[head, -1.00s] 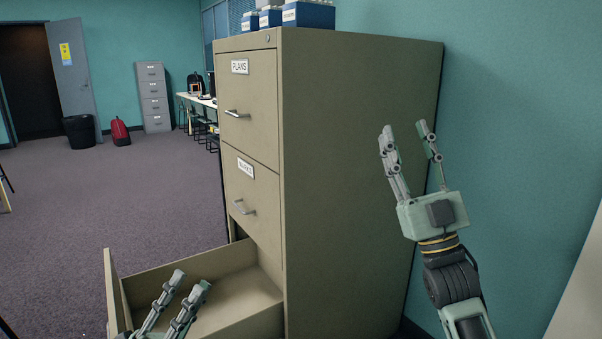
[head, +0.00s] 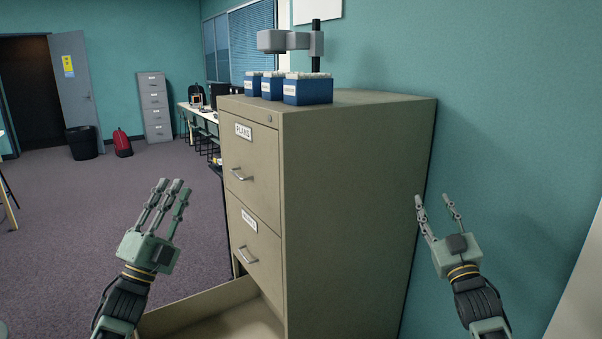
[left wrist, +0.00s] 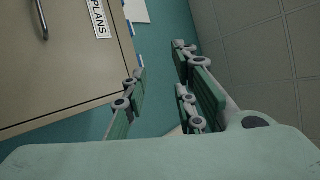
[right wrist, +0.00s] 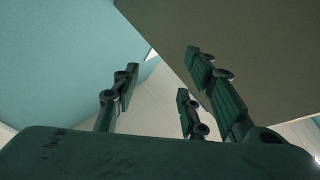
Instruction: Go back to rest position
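My left gripper (head: 168,198) is raised in front of the filing cabinet (head: 345,210), to the left of its drawer fronts. Its fingers are apart with nothing between them, which the left wrist view (left wrist: 160,85) also shows. My right gripper (head: 435,208) is raised at the cabinet's right side, near the teal wall. Its fingers are spread and empty in the right wrist view (right wrist: 160,85). The cabinet's bottom drawer (head: 190,308) is pulled out, and the part of its inside that shows is bare. The upper drawers, one labelled PLANS (head: 252,150), are shut.
Several blue boxes (head: 307,93) and a grey device on a dark post (head: 290,41) stand on top of the cabinet. A red backpack (head: 122,142), a black bin (head: 82,143) and another cabinet (head: 154,107) are far left. Open carpet (head: 75,205) lies left.

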